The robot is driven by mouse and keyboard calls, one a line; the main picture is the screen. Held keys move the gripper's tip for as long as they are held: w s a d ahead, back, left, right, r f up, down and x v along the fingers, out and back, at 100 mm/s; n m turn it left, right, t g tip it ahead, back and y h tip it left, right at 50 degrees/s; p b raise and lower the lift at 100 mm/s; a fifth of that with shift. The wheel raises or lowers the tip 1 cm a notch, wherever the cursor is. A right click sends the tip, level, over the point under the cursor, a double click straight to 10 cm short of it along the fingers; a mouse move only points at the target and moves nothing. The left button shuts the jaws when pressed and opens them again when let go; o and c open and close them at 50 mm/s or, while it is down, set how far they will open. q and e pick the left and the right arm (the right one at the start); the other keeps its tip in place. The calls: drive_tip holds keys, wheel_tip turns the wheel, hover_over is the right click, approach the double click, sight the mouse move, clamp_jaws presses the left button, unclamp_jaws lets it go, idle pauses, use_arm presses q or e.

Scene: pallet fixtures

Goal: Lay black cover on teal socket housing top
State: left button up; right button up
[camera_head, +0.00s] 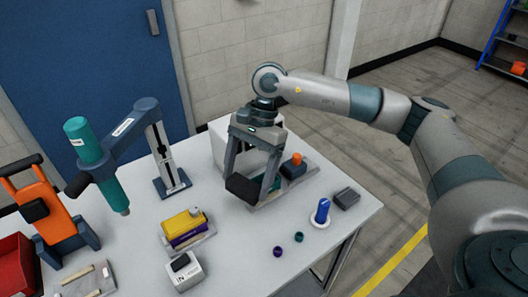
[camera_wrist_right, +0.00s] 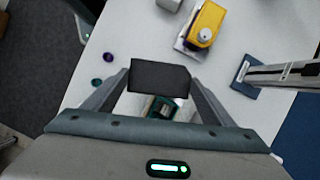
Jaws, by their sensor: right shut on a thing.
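My right gripper (camera_head: 248,184) is shut on the black cover (camera_head: 241,189), a dark flat-sided block. In the right wrist view the cover (camera_wrist_right: 160,75) spans the gap between the two fingers (camera_wrist_right: 160,84). I cannot tell the height of the cover over the housing. My left gripper is not in view.
A pallet (camera_head: 268,199) with an orange-topped blue block (camera_head: 294,167) lies by the gripper. A blue peg (camera_head: 322,210), a grey block (camera_head: 347,198) and two small rings stand right. A yellow-and-purple stack (camera_head: 184,225), white box (camera_head: 184,271) and tool stand (camera_head: 171,187) are left.

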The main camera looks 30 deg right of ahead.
drive_tip(key=m, duration=0.1)
drive_tip(key=m+t, duration=0.1)
drive_tip(key=m, duration=0.1)
drive_tip(key=w+m+t, duration=0.1)
drive_tip(key=m, duration=0.1)
drive_tip(key=shift+d+f, duration=0.1)
drive_tip(key=shift+d, duration=0.3)
drive_tip(key=m, duration=0.2)
drive_tip(key=w+d+m+t, duration=0.1)
drive_tip(key=m, duration=0.1)
drive_tip(key=m+t+p, duration=0.1)
drive_tip(key=m, duration=0.1)
drive_tip(key=shift+w+d, duration=0.15)
drive_tip(key=shift+d, duration=0.1)
drive_tip(key=d+m+t+h, duration=0.1)
drive_tip(key=m, duration=0.2)
drive_tip(key=w+d+r+m+h, duration=0.1)
drive_tip(key=d+m, duration=0.1)
drive_tip(key=m, duration=0.2)
drive_tip(key=d+m+t+h, duration=0.1)
drive_tip(key=m, duration=0.2)
drive_tip(key=shift+w+d+r+m+t+h+p, duration=0.3)
drive_tip(key=shift+w+p, duration=0.05)
drive_tip(key=shift+p, duration=0.05)
drive_tip(key=shift+f, duration=0.1)
drive_tip(key=shift+f+b, duration=1.95)
drive_tip(key=shift+f, duration=1.1)
drive_tip(key=shift+b, duration=0.75)
